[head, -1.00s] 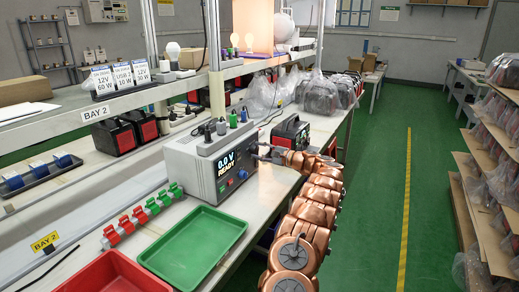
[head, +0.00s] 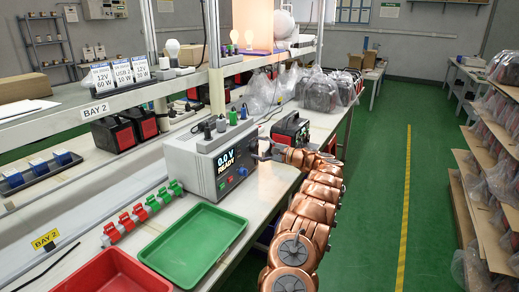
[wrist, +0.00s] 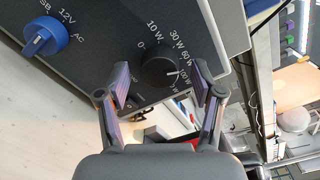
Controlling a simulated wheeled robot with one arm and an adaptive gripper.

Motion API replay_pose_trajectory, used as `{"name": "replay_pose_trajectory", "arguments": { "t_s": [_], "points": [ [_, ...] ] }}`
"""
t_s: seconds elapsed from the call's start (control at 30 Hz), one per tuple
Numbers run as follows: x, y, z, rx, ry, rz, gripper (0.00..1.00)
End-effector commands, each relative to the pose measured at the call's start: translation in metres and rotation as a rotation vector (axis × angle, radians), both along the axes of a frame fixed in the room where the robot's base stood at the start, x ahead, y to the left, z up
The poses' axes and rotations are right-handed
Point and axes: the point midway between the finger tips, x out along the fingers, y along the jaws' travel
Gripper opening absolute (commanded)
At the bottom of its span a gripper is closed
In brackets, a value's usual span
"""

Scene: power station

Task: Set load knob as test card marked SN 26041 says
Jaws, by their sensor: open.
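The black load knob (wrist: 160,68) is on a dark panel in the wrist view, ringed by 0, 10 W, 30 W, 60 W and 100 W. Its white mark appears to point toward 100 W. My gripper (wrist: 161,84) is open, one finger on either side of the knob's lower part; I cannot tell whether they touch it. In the head view my gripper (head: 263,150) is at the front of the grey tester (head: 194,163), whose display reads 0.0 V READY. Test cards (head: 122,74) stand on the shelf, reading 12V 60 W, USB 10 W and 12V; their serial numbers are unreadable.
A blue selector knob (wrist: 45,37) marked USB, 12V, AC is on the same panel. The green aisle floor (head: 372,190) is clear.

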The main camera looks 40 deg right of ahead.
Motion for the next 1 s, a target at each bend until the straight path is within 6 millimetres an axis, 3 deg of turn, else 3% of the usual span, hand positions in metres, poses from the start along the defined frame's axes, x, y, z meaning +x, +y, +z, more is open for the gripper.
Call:
{"name": "replay_pose_trajectory", "arguments": {
  "t_s": [0.27,0.7,1.0],
  "points": [
    [-0.018,-0.006,0.000,0.001,0.000,-0.001,0.67],
    [-0.094,-0.029,0.000,0.000,-0.002,-0.001,0.67],
    [-0.114,-0.035,0.000,0.000,0.000,-0.001,0.67]
  ]
}}
